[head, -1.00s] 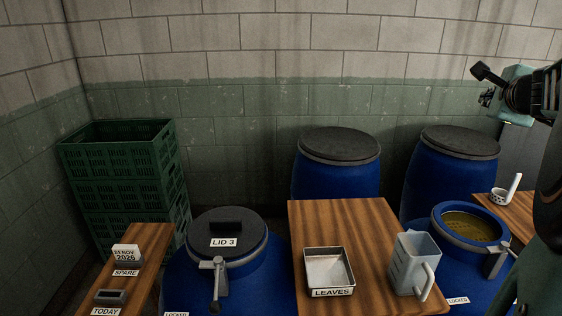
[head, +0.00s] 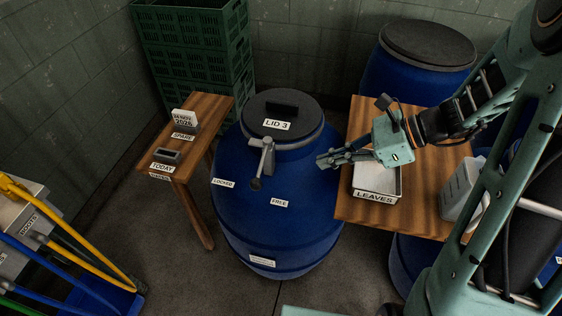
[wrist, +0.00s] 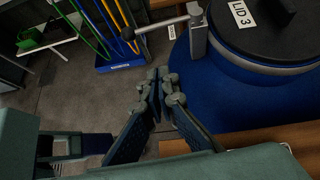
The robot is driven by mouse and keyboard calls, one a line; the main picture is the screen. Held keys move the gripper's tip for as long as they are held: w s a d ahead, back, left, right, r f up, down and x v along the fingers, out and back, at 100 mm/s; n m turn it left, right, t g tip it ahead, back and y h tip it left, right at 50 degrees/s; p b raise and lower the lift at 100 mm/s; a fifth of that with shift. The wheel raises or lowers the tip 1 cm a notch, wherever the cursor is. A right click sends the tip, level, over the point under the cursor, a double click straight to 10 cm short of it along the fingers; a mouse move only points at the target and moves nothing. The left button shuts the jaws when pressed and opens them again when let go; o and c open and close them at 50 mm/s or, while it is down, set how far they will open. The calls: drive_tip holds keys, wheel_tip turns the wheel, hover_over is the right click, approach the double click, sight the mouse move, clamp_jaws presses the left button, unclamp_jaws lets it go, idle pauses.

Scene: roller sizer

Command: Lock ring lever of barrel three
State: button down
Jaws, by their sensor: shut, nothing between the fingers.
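Barrel three is the blue barrel (head: 275,232) with a dark lid (head: 299,108) marked LID 3 and a grey metal ring (head: 310,136) around it. The grey ring lever (head: 261,168) sticks out from the ring's front, its round knob between the LOCKED label (head: 223,183) and the FREE label (head: 279,202). In the wrist view the lever (wrist: 160,25) shows beyond the fingers, knob at left. My gripper (head: 322,159) is shut and empty, right of the lever and apart from it, beside the barrel's top. Its closed fingertips show in the wrist view (wrist: 163,78).
A wooden table (head: 357,207) with a LEAVES tray (head: 377,196) and a pale jug (head: 461,188) lies under and right of my gripper. A narrow wooden table (head: 207,115) stands left of the barrel. Green crates (head: 195,65) and another barrel (head: 405,85) are behind.

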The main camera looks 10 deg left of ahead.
drive_tip(key=shift+s+a, duration=0.1)
drive_tip(key=a+f, duration=0.4)
drive_tip(key=a, duration=0.7)
drive_tip(key=shift+a+f, duration=0.4)
